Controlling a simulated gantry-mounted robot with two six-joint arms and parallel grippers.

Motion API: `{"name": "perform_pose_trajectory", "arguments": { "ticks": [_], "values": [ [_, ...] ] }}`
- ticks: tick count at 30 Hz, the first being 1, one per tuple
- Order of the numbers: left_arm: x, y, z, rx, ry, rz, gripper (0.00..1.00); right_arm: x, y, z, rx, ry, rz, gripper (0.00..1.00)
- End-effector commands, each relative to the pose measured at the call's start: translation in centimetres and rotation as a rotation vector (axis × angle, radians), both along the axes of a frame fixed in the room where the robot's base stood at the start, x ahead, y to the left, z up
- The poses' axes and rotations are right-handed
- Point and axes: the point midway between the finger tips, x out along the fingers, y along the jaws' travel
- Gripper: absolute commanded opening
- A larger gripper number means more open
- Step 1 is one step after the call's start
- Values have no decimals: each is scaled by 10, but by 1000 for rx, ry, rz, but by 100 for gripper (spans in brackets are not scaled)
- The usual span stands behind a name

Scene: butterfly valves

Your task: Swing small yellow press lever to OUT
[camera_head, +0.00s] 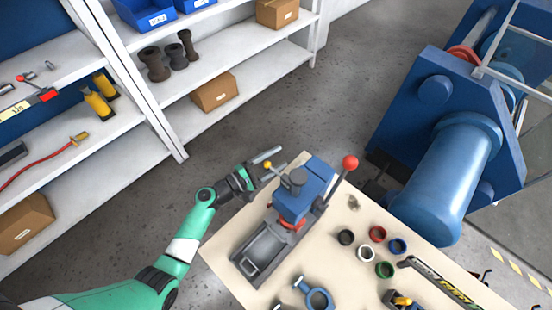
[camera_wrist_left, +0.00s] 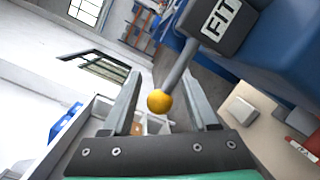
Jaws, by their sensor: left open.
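The small yellow press lever (camera_head: 267,165) shows as a yellow knob on the left side of the blue press (camera_head: 318,178) in the head view. In the left wrist view its yellow ball (camera_wrist_left: 159,101) is on a grey rod that runs up to a dark block labelled FIT (camera_wrist_left: 222,22). My left gripper (camera_head: 273,158) is open beside the press, at the lever. In the wrist view the ball appears between the two spread fingers, with a visible gap to each. Whether the ball is level with the fingers in depth is hard to tell. My right gripper is not in view.
A larger red-ball lever (camera_head: 350,162) rises at the press's right side. Coloured rings (camera_head: 384,270), a blue valve body (camera_head: 319,299) and a printed strip lie on the beige table (camera_head: 222,258). Shelves (camera_head: 150,100) stand at the left, and a big blue machine (camera_head: 440,170) at the right.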

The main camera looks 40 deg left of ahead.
Motion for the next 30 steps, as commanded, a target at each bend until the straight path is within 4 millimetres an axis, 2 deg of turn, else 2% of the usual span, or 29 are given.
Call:
{"name": "perform_pose_trajectory", "arguments": {
  "ticks": [7,17,30],
  "values": [
    [1,0,0,0,-1,1,59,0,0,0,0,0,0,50],
    [1,0,0,0,-1,1,0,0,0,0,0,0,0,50],
    [1,0,0,0,-1,1,0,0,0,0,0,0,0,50]
  ]
}}
